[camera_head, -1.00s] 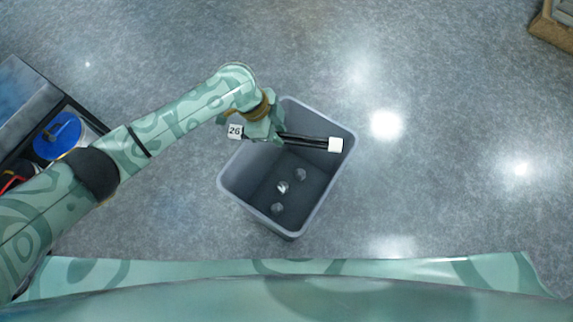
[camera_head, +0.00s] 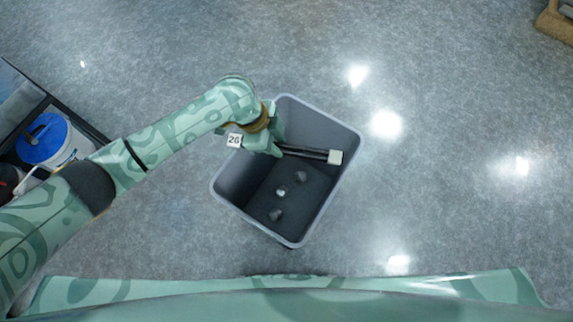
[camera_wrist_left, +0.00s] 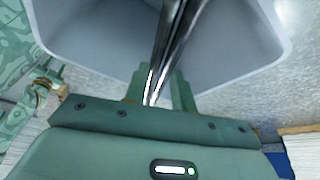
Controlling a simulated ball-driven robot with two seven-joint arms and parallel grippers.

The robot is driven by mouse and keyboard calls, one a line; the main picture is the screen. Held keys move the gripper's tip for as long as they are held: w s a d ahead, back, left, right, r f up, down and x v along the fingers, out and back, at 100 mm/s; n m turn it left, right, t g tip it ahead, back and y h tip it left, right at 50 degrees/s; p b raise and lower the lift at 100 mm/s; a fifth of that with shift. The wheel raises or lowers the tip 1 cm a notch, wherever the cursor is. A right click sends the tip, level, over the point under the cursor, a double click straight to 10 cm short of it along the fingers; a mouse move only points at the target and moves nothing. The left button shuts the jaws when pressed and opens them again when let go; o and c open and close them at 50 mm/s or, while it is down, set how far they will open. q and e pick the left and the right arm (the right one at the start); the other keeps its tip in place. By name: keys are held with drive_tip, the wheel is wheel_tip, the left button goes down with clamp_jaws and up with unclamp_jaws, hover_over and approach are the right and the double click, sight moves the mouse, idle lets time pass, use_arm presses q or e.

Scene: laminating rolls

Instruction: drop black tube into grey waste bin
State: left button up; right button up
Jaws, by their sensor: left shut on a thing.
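The black tube (camera_head: 305,153) has a white end piece at its right end and sticks out to the right from my left gripper (camera_head: 272,146). My left gripper is shut on the tube and holds it over the upper part of the grey waste bin (camera_head: 229,205). In the left wrist view the tube (camera_wrist_left: 172,50) runs up between the fingers (camera_wrist_left: 163,92), with the bin's pale wall (camera_wrist_left: 90,40) behind it. The bin's opening faces up and shows several small lumps on its dark floor. The tube's near end is hidden by the gripper. My right gripper is not in view.
A dark-framed cart or shelf with a blue-lidded white bucket (camera_head: 50,140) stands at the left. A brown box-like thing (camera_head: 556,22) is at the top right corner. The grey floor right of the bin is clear.

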use_arm(q)
drive_tip(key=o, duration=1.1)
drive_tip(key=shift+c, duration=0.2)
drive_tip(key=shift+r, duration=0.1)
drive_tip(key=shift+a+r, duration=0.1)
drive_tip(key=shift+r, duration=0.1)
drive_tip(key=shift+p+v, duration=0.9)
drive_tip(key=shift+v, duration=0.25)
drive_tip(key=p+v, duration=0.7)
drive_tip(key=v, duration=0.6)
drive_tip(key=shift+r, duration=0.25)
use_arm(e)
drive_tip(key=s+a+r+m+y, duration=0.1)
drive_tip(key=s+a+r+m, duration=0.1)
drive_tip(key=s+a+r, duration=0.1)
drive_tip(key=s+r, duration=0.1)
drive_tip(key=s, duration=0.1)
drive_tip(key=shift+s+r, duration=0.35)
use_arm(q)
drive_tip(key=shift+w, duration=0.1)
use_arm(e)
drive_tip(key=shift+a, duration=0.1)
